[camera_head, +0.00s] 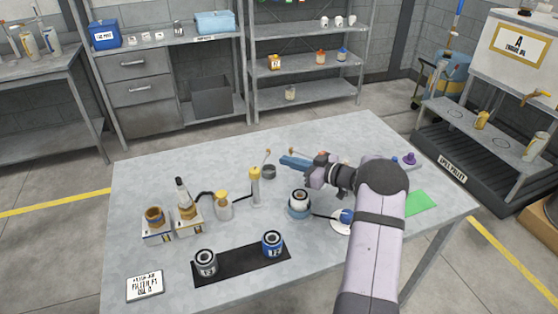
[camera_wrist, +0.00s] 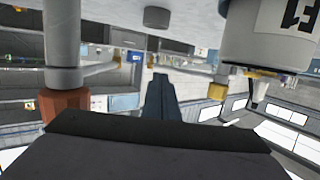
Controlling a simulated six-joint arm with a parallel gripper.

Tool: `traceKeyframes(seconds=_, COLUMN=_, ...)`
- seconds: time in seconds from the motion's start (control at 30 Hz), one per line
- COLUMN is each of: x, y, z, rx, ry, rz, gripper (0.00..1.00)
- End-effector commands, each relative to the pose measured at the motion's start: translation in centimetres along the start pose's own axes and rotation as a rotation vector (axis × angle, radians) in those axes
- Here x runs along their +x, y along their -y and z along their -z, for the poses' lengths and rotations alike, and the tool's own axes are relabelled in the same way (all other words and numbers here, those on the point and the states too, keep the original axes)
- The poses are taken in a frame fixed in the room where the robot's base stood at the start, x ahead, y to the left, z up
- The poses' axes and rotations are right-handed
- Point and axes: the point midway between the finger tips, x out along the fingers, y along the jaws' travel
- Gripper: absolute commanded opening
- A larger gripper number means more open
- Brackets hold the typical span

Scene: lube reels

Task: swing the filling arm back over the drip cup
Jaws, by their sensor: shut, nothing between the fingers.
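My gripper (camera_head: 283,161) is shut and empty, reaching left above the table; its dark fingers (camera_wrist: 160,78) point ahead in the wrist view. The wrist picture is upside down. A grey post (camera_wrist: 64,35) with a brown-orange cap stands close on its left. A thin filling arm (camera_wrist: 100,70) runs from the post to a brass tip (camera_wrist: 133,57). A small dark drip cup (camera_wrist: 157,17) sits on the table ahead; it also shows in the head view (camera_head: 268,172). The brass tip appears to one side of the cup. I cannot tell whether the fingers touch the filling arm.
A large pale labelled container (camera_wrist: 270,35) is close on the right of the wrist view. A yellow-capped post (camera_head: 255,187), a blue-banded can (camera_head: 299,206) and pump bottles stand nearby. Two cans stand on a black mat (camera_head: 240,264) in front. The table's left back is clear.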

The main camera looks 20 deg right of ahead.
Motion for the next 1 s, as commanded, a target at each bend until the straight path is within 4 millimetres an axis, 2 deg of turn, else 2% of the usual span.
traceKeyframes(seconds=0.2, x=-4.1, y=-1.7, z=-0.3, rx=-0.003, ry=0.0, rz=-0.004, gripper=0.0)
traceKeyframes(seconds=0.5, x=-7.8, y=-3.1, z=-0.1, rx=-0.002, ry=0.0, rz=-0.002, gripper=0.0)
traceKeyframes(seconds=0.7, x=-8.5, y=-3.4, z=0.0, rx=-0.001, ry=0.001, rz=-0.001, gripper=0.0)
traceKeyframes(seconds=1.0, x=-8.4, y=-3.2, z=0.4, rx=-0.008, ry=0.002, rz=-0.006, gripper=0.0)
